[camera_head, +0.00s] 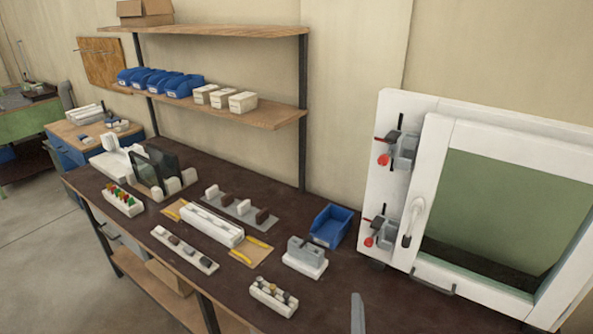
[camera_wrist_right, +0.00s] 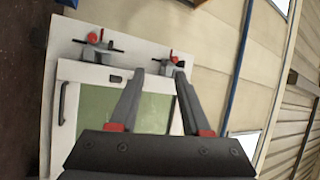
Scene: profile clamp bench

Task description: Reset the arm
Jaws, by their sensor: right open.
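My right gripper (camera_wrist_right: 159,76) is open and empty in the right wrist view, its two dark fingers apart with red marks near their bases. In the head view, only a grey tip that looks like part of my right gripper (camera_head: 357,314) shows at the bottom edge, in front of the bench. The white window frame (camera_head: 383,170) with a greenish pane stands at the right and carries two clamps with red knobs, an upper clamp (camera_head: 402,148) and a lower clamp (camera_head: 383,228). In the wrist view the fingers overlap the frame; contact cannot be told. My left gripper is not in view.
The dark bench (camera_head: 222,277) holds a blue bin (camera_head: 331,226), a grey block on a white base (camera_head: 305,256), a small white holder (camera_head: 273,297) and a long white profile (camera_head: 208,222). A wooden shelf (camera_head: 262,114) with blue bins hangs behind.

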